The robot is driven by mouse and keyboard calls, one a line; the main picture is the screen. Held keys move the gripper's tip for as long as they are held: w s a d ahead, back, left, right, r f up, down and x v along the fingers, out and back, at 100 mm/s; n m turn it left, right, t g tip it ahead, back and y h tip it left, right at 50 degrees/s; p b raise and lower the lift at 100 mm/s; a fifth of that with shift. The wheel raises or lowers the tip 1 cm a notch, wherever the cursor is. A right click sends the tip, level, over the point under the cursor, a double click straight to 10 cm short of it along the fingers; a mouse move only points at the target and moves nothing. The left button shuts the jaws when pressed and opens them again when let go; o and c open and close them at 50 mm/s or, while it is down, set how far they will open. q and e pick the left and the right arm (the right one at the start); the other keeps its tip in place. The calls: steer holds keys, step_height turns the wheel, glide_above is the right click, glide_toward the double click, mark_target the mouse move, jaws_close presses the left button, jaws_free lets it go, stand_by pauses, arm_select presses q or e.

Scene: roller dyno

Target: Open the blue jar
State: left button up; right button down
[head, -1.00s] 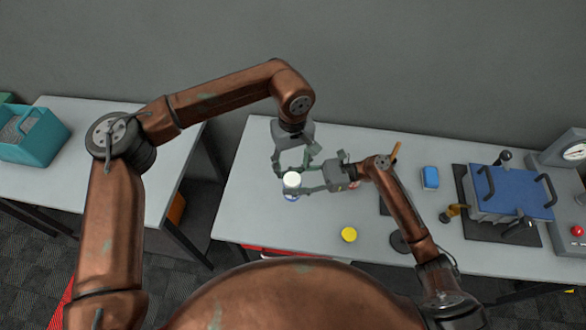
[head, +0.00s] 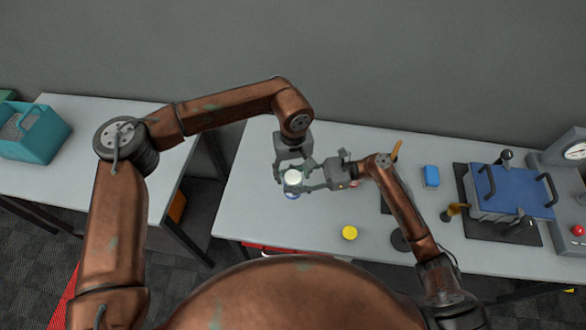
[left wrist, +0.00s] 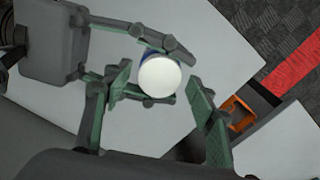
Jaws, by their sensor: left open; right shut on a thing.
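The blue jar (head: 292,195) stands on the middle table with a white lid (head: 292,177) on top. Only a little of its blue body shows below the lid. In the left wrist view the round white lid (left wrist: 160,77) hides most of the jar. My right gripper (head: 300,182) comes from the right and is shut on the jar, its fingers on either side of the body. My left gripper (head: 292,170) points down from above and is open. Its fingers (left wrist: 160,100) stand apart on both sides of the lid in the left wrist view, not visibly touching it.
A yellow disc (head: 349,232) lies on the table in front, right of the jar. A blue block (head: 431,176) and a blue-topped machine (head: 510,193) stand farther right, with a dial scale (head: 575,150) beyond. A teal basket (head: 36,135) is on the left table (head: 110,112).

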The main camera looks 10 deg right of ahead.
arm_select(q)
steer(key=shift+c, duration=0.6)
steer(key=c, duration=1.1)
steer(key=shift+n, duration=1.7)
steer(key=o, duration=1.3)
steer(key=shift+r, duration=0.15)
